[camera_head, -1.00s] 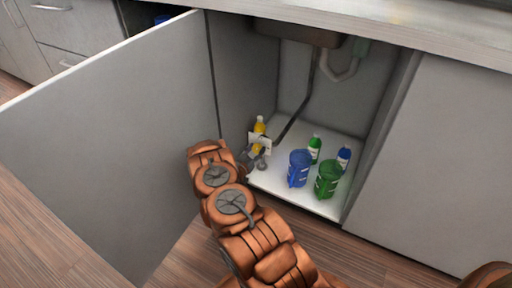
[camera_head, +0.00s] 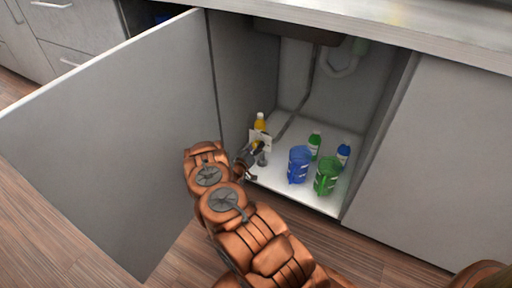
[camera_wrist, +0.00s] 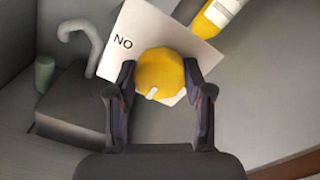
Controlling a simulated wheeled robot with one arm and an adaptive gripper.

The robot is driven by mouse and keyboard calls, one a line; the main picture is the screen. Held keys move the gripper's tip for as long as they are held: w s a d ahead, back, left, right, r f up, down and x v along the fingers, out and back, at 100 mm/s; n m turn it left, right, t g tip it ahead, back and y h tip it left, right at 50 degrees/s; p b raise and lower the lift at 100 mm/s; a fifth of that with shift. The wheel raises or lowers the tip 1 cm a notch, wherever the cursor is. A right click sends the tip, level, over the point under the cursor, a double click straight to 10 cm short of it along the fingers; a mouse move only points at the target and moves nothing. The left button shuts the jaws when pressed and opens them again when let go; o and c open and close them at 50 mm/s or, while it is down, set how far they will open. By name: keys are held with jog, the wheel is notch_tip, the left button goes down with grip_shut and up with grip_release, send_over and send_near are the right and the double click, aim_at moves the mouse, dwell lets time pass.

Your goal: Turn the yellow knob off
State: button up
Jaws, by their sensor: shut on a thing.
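The yellow knob (camera_wrist: 160,72) sits between the fingertips of my gripper (camera_wrist: 159,88) in the wrist view, with a small white mark on its lower face. My gripper is shut on it, a finger at each side. A white sign (camera_wrist: 124,42) reading "NO" is behind the knob; the rest of its text is hidden. In the head view my gripper (camera_head: 250,157) is at the left front inside the open cabinet, by the white sign (camera_head: 260,141). There the knob is mostly hidden by my gripper.
A yellow bottle (camera_head: 260,122) stands just behind the sign. Blue (camera_head: 299,165) and green (camera_head: 327,176) containers and two small bottles stand right on the white cabinet floor (camera_head: 280,185). The open door (camera_head: 110,140) is left of my arm. A drain pipe (camera_head: 347,62) hangs above.

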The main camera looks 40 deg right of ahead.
jog(key=shift+s, duration=0.1)
jog(key=o, duration=1.2)
jog(key=shift+c, duration=0.2)
jog(key=shift+a, duration=0.1)
jog(key=v, duration=1.1)
jog(key=shift+a, duration=0.4)
